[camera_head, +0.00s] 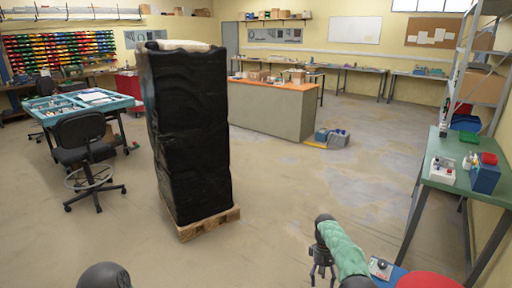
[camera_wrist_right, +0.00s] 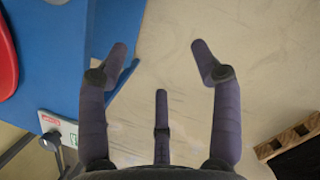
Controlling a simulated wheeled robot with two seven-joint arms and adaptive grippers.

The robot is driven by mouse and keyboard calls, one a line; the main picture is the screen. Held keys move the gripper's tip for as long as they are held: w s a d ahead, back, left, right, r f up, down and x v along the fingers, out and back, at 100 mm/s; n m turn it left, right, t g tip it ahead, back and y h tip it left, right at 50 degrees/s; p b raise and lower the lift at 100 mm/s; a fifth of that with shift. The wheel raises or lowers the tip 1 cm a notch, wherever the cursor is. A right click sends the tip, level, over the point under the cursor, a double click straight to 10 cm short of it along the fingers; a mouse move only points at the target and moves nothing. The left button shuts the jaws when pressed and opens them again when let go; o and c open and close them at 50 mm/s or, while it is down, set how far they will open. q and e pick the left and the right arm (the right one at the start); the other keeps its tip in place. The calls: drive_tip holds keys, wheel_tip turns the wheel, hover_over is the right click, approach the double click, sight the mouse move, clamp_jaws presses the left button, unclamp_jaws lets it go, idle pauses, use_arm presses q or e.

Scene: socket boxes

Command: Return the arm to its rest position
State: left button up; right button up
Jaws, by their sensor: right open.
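My right arm (camera_head: 343,250) comes in at the bottom right of the head view, in a green sleeve. Its dark gripper (camera_head: 322,270) points down over the open floor, fingers spread. In the right wrist view the gripper (camera_wrist_right: 160,62) is open, with nothing between its fingers and bare floor beyond. Only a dark rounded part of mine (camera_head: 105,276) shows at the bottom left of the head view; the left gripper is out of view.
A black-wrapped pallet load (camera_head: 188,135) stands ahead. A green table (camera_head: 440,182) at the right bears a white box (camera_head: 442,171) and a blue bin (camera_head: 485,178). A chair (camera_head: 88,150) and workbench (camera_head: 272,110) stand farther off. Floor between is clear.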

drive_tip(key=s+a+f+t+y, duration=0.1)
drive_tip(key=s+a+f+y, duration=0.1)
drive_tip(key=s+a+f, duration=0.5)
drive_tip(key=s+a+f+t+y, duration=0.1)
drive_tip(key=s+a+f, duration=0.4)
drive_tip(key=f, duration=0.4)
drive_tip(key=s+a+r+m+t, duration=0.1)
drive_tip(key=s+a+m, duration=0.1)
drive_tip(key=s, duration=1.1)
drive_tip(key=s+a+r+m+t+y, duration=0.1)
drive_tip(key=s+a+m, duration=0.1)
drive_tip(key=s, duration=1.1)
drive_tip(key=shift+r+m, duration=0.35)
drive_tip(key=shift+m, duration=0.05)
